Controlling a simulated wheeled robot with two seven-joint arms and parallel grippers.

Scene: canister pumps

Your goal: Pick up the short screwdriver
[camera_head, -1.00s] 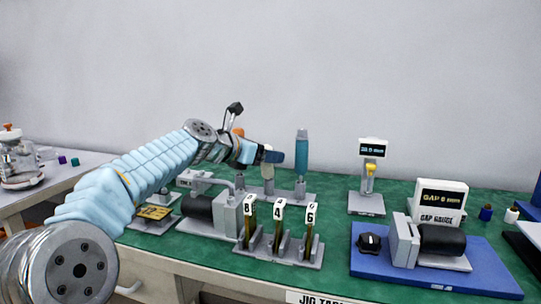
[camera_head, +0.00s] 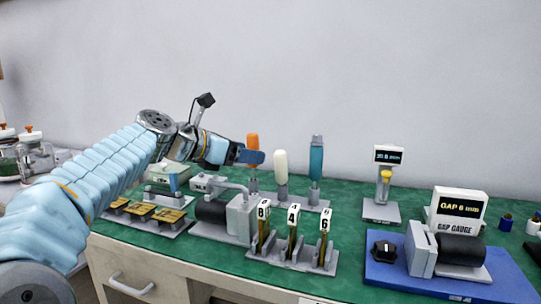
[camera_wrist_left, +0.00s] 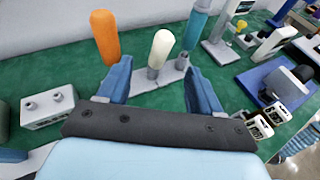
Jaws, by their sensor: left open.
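Three screwdrivers stand upright in a grey rack (camera_head: 312,205): one with an orange handle (camera_head: 252,145), one with a cream handle (camera_head: 280,167), one with a teal handle (camera_head: 316,158). The cream one has the lowest top and looks the shortest. My left gripper (camera_head: 250,156) is open and empty, its fingers overlapping the lower orange handle in the head view. In the left wrist view, the cream handle (camera_wrist_left: 161,48) shows beyond the gap between the fingers (camera_wrist_left: 158,70). The orange handle (camera_wrist_left: 105,38) is by the left finger, the teal one (camera_wrist_left: 196,27) by the right finger. My right gripper is out of view.
In front of the rack stand a grey pump unit (camera_head: 240,215) and a holder with numbered gauges (camera_head: 293,258). A gap gauge on a blue base (camera_head: 395,276) and a display stand (camera_head: 381,212) are to the right. Brass pieces lie in a tray (camera_head: 150,214) at left.

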